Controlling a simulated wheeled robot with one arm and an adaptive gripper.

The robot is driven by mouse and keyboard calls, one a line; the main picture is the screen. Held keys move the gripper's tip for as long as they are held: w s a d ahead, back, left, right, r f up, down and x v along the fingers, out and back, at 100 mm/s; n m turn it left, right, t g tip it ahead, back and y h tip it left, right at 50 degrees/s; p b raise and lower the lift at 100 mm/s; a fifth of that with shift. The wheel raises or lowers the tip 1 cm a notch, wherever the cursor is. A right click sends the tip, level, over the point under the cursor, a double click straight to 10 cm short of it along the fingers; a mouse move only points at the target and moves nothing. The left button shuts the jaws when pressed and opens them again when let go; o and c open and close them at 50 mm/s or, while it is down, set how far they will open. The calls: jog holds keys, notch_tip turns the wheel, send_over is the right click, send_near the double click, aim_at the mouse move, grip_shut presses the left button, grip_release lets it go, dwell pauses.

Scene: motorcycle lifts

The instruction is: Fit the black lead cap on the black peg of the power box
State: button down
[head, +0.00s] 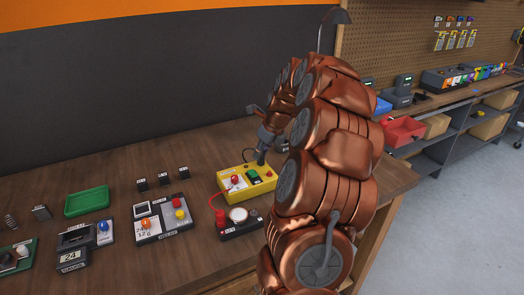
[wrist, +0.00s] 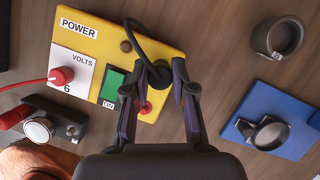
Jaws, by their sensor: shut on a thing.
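The yellow power box (head: 233,196) lies on the wooden bench in the head view. In the wrist view its face (wrist: 97,40) shows a POWER label, a VOLTS 6 panel and a green ON switch (wrist: 113,84). My gripper (wrist: 162,75) is shut on the black lead cap (wrist: 158,72), over the box's right part. The black lead (wrist: 149,42) curves up from the cap. A red lead cap (wrist: 62,76) sits on the VOLTS panel. I cannot tell whether the cap touches the box.
A blue plate (wrist: 287,105) with a dark ring and a loose dark ring (wrist: 278,38) lie to the right in the wrist view. A green tray (head: 87,200) lies farther left on the bench.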

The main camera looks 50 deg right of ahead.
jog(key=c, duration=0.9)
grip_release()
jog(key=shift+o, duration=0.4)
jog(key=o, duration=0.3)
jog(key=shift+o, duration=0.2)
jog(key=shift+r, duration=0.1)
jog(key=shift+r+p, duration=1.4)
jog(key=shift+r, duration=2.55)
